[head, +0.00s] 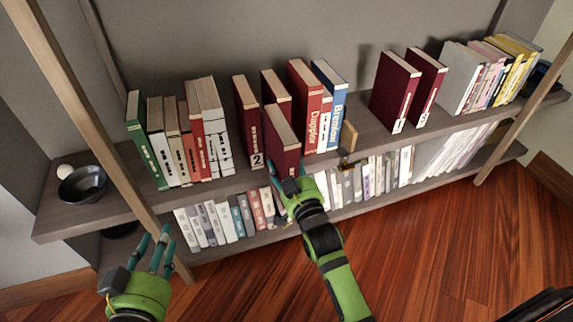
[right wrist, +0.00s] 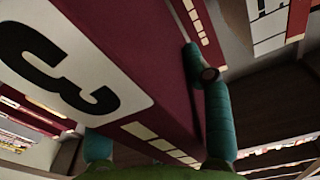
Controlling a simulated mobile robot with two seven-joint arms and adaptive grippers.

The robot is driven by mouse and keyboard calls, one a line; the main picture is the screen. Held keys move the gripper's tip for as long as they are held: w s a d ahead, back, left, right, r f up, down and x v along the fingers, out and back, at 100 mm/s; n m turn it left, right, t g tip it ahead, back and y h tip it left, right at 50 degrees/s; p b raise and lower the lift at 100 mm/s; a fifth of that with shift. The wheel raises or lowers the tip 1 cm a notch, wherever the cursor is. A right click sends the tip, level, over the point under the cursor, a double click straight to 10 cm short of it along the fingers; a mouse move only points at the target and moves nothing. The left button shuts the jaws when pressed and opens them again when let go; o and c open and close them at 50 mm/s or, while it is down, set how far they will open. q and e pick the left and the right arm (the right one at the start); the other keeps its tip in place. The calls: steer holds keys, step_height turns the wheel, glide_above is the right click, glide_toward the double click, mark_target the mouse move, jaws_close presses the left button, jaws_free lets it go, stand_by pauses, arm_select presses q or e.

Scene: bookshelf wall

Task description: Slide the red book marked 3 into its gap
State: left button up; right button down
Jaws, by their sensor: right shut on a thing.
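The red book marked 3 (head: 281,134) is upright at the front of the upper shelf, standing out past its neighbours. Its white label with the 3 (right wrist: 55,72) fills the left of the right wrist view. My right gripper (head: 290,186) is shut on its spine end, with a finger on each side. To its left stands the red book marked 2 (head: 246,115). Another dark red book (head: 275,84) stands behind it, partly hidden. The inner end of the held book and the gap's depth are hidden. My left gripper (head: 154,243) is open and empty, in front of the shelf.
A red lettered book (head: 304,103) and a blue book (head: 329,98) stand just right of the held book. Two dark red books (head: 395,92) stand farther right, beyond bare shelf. A black bowl (head: 82,185) is at the left end. A wooden post (head: 95,120) rises near my left gripper.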

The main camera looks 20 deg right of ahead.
steer(key=shift+r, duration=0.25)
steer(key=s+d+r, duration=0.2)
steer(key=s+r, duration=0.4)
steer(key=s, duration=0.6)
arm_select(q)
steer(key=shift+a+f+g, duration=0.25)
steer(key=shift+f+g, duration=0.15)
steer(key=shift+f, duration=0.25)
arm_select(e)
steer(key=w+a+f, duration=0.2)
steer(key=w+f, duration=0.4)
steer(key=w, duration=0.6)
steer(key=shift+w, duration=0.25)
arm_select(q)
steer(key=shift+f+y, duration=0.2)
steer(key=shift+y, duration=0.1)
steer(key=shift+s+a+f+n+g+y+p, duration=0.15)
steer(key=shift+s+a+f+g, duration=0.15)
steer(key=shift+f, duration=0.2)
steer(key=shift+s+a+f+n+g+y+p, duration=0.1)
steer(key=shift+s+a+f+g+p, duration=0.05)
steer(key=shift+f+g, duration=0.3)
steer(key=shift+s+a+f+n+g+y+p, duration=0.15)
steer(key=shift+s+a+f+g, duration=0.1)
steer(key=shift+f, duration=0.3)
steer(key=shift+f, duration=0.2)
